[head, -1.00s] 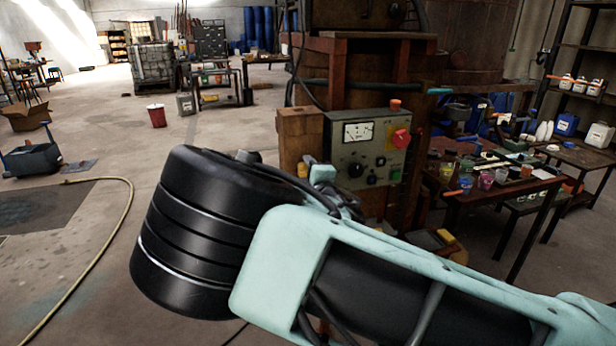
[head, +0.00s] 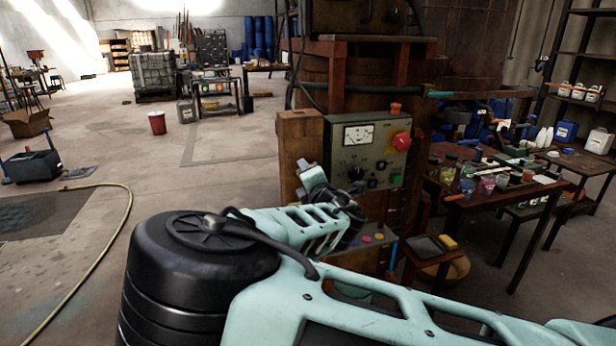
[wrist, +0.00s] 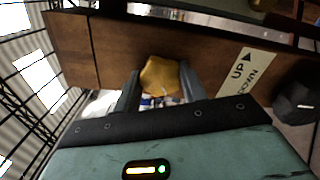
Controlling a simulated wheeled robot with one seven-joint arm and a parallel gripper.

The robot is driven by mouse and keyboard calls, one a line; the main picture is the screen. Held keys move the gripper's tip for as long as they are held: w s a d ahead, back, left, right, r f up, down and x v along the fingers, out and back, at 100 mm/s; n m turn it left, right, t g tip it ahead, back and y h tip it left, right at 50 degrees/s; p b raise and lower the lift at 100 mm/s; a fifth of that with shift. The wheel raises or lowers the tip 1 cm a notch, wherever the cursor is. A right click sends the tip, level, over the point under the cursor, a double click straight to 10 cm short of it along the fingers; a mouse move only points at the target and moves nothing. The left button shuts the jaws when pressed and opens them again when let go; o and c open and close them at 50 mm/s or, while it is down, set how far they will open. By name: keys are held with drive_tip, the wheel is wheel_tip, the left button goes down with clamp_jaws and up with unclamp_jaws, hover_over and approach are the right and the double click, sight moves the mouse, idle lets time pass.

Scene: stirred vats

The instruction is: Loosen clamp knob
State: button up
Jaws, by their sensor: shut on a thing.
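In the wrist view a yellow lobed clamp knob (wrist: 160,77) sits against a brown wooden face. My gripper (wrist: 160,88) has one finger on each side of it and is shut on it. A pale label (wrist: 240,75) with an arrow and the words UP and DOWN is on the wood to the right of the knob. In the head view my arm reaches to the wooden post beside the grey control box (head: 366,150). The knob and my fingertips cannot be made out there.
The control box carries a meter and a red knob (head: 401,141). A black rounded part (wrist: 296,100) is right of the label in the wrist view. A cluttered table (head: 470,200) stands at right.

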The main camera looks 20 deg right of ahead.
idle(0.3)
drive_tip(key=o, duration=1)
drive_tip(key=shift+c, duration=0.2)
drive_tip(key=shift+s, duration=0.1)
drive_tip(key=s+p, duration=0.9)
drive_tip(key=s, duration=0.8)
drive_tip(key=shift+s, duration=0.15)
